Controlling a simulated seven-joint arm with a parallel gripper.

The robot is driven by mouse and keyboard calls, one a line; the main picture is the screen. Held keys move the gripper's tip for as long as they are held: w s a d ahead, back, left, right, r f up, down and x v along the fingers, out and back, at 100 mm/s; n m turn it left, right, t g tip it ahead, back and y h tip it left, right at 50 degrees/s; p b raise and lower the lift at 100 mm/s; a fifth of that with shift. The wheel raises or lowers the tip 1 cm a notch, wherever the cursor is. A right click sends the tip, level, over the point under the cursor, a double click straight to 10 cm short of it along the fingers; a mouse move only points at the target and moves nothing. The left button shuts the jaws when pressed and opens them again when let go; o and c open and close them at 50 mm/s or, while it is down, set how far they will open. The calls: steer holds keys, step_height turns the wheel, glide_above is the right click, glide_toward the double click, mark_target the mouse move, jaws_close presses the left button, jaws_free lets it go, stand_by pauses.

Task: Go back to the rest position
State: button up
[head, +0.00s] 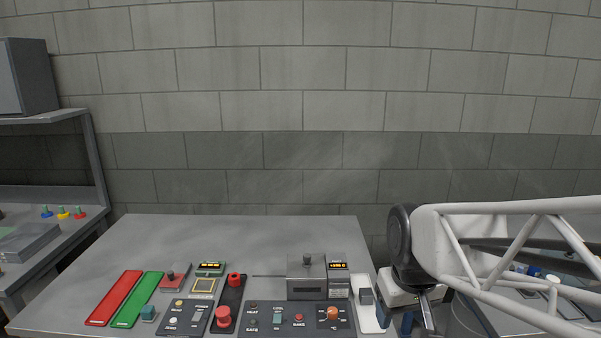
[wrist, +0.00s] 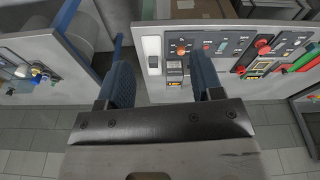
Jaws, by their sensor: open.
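My gripper (head: 397,318) is at the lower right of the head view, beside the right edge of the grey bench (head: 200,240). In the wrist view my gripper (wrist: 165,78) shows two blue fingers spread wide apart. No object shows between them. Beyond the fingers is the bench with its control panels. The white strip with a grey block (head: 366,296) is the panel closest to my gripper in the head view. I cannot tell the exact gap between them. My arm comes in from the right.
The bench carries a red strip (head: 115,298), a green strip (head: 137,300), a red button (head: 223,318), a grey box (head: 306,277) and an orange knob (head: 333,314). A shelf unit (head: 92,150) stands left. The wall behind is bare, with open space above the bench.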

steer(key=s+d+m, duration=0.1)
steer(key=s+m, duration=0.1)
steer(key=s, duration=0.7)
steer(key=shift+r+t, duration=0.3)
steer(key=shift+r, duration=0.05)
stand_by(0.8)
